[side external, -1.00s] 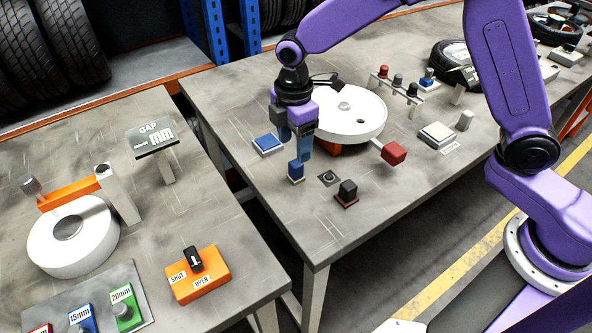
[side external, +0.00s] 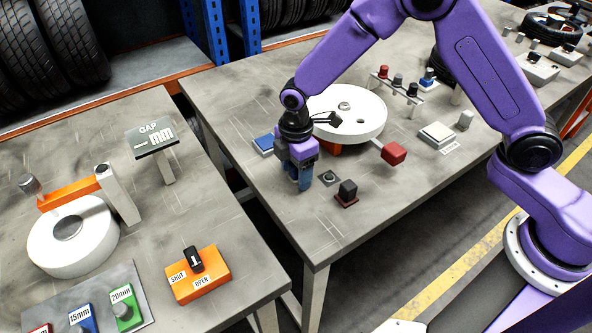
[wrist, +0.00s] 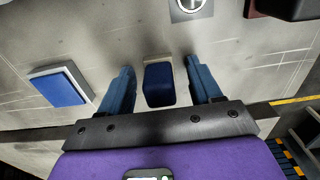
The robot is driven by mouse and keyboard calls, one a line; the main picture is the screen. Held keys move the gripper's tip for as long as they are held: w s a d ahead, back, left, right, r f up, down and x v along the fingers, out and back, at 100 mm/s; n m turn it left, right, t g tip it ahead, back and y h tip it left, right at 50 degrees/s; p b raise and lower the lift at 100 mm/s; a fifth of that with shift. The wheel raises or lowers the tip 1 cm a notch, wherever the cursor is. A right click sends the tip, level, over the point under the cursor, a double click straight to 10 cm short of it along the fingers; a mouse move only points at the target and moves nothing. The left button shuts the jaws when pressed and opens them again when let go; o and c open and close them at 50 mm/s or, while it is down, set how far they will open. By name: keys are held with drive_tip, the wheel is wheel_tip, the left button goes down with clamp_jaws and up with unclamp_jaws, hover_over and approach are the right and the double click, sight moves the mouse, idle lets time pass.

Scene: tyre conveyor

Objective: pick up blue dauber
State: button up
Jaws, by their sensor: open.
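The blue dauber (wrist: 159,84) is a dark blue block on a pale base, seen from above in the wrist view. It stands between the two blue fingers of my gripper (wrist: 160,66), with a visible gap on each side. My gripper is open and points down around it. In the side view my gripper (side external: 300,184) is low over the table and hides the dauber.
A blue pad in a pale tray (wrist: 58,87) lies left of the dauber. A round metal fitting (side external: 328,178) and a dark block on a red base (side external: 347,192) stand to the right. A white turntable (side external: 350,107) and red block (side external: 393,153) are behind.

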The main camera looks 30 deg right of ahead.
drive_tip(key=c, duration=1.1)
drive_tip(key=shift+r, duration=0.1)
